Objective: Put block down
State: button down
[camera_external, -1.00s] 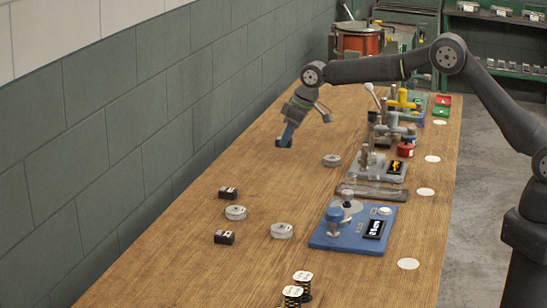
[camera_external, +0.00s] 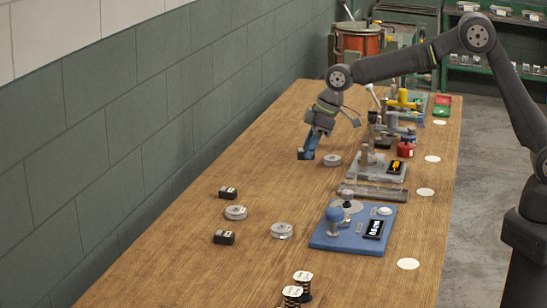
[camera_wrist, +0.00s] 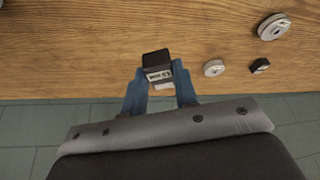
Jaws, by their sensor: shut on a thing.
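My gripper (camera_external: 308,153) is in the middle of the external view, above the wooden table (camera_external: 180,255). In the wrist view its two blue fingers (camera_wrist: 160,92) are shut on a small black block (camera_wrist: 156,60) with a pale label on its side. The block is hard to make out in the external view, dark between the fingertips. It appears to be held above the table, apart from it. A grey disc (camera_external: 332,160) lies on the table just right of the fingertips.
Two black blocks (camera_external: 228,193) (camera_external: 224,237) and two grey discs (camera_external: 235,212) (camera_external: 282,230) lie at the front left. A blue coiler base (camera_external: 330,236), a grey fixture (camera_external: 388,175) and spools (camera_external: 292,295) stand to the right and front. The table's left side is clear near the wall.

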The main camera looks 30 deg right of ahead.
send_over(281, 208)
jog(key=d, duration=0.1)
jog(key=f, duration=0.6)
jog(key=shift+s+d+f, duration=0.1)
jog(key=shift+s+f, duration=0.1)
jog(key=shift+s, duration=0.1)
jog(key=shift+f, duration=2)
jog(key=shift+f, duration=0.1)
jog(key=shift+f, duration=0.1)
jog(key=c, duration=1.1)
grip_release()
jog(key=v, duration=1.2)
jog(key=shift+s+d, duration=0.1)
